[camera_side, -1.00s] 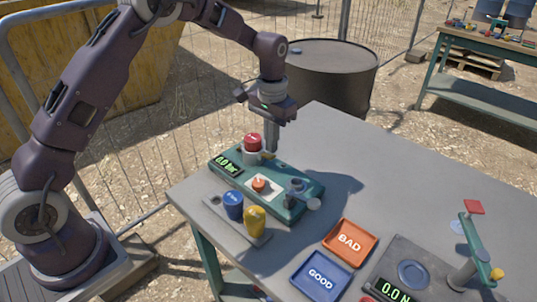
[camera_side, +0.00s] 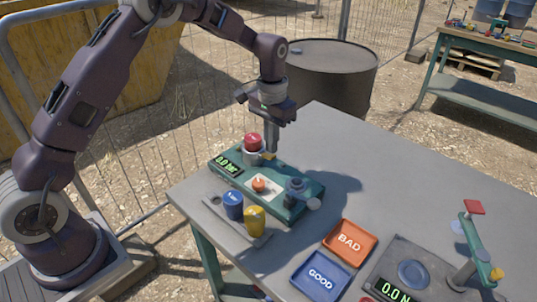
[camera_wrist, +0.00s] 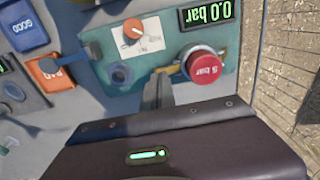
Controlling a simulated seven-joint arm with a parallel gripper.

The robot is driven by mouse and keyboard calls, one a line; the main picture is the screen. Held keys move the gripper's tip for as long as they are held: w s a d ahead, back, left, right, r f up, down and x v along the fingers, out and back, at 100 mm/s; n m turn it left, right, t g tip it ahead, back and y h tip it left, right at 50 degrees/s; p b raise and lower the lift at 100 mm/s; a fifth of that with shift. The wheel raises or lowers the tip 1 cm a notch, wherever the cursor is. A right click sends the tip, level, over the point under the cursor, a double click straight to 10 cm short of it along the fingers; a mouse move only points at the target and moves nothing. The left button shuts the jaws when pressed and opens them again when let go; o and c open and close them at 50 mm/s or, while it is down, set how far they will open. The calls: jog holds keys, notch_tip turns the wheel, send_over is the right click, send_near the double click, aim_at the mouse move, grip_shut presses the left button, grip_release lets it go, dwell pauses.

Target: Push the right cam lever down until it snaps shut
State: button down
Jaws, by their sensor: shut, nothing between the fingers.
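The red cap (camera_side: 252,140), marked 5 bar in the wrist view (camera_wrist: 204,65), sits on a grey fitting (camera_side: 251,158) on the green test panel (camera_side: 306,185). A brass-coloured cam lever (camera_side: 270,156) stands out from the fitting on the gripper's side; it also shows left of the cap in the wrist view (camera_wrist: 171,70). My gripper (camera_side: 270,150) is shut and empty, pointing down, with its fingertips right at this lever. I cannot tell whether they touch it. The fingers partly hide the lever, so its exact angle is unclear.
The panel also carries a pressure display (camera_side: 228,165), an orange knob (camera_side: 259,184) and a grey fitting (camera_side: 296,188). Blue (camera_side: 233,205) and yellow (camera_side: 254,221) caps stand in front. BAD (camera_side: 350,242) and GOOD (camera_side: 321,275) trays lie to the right. The table behind the panel is clear.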

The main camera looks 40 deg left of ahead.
aim_at(271, 156)
jog(key=shift+f, duration=1.7)
jog(key=shift+r, duration=0.1)
dwell(0.4)
notch_tip(271, 156, up, 6)
jog(key=shift+r, duration=0.75)
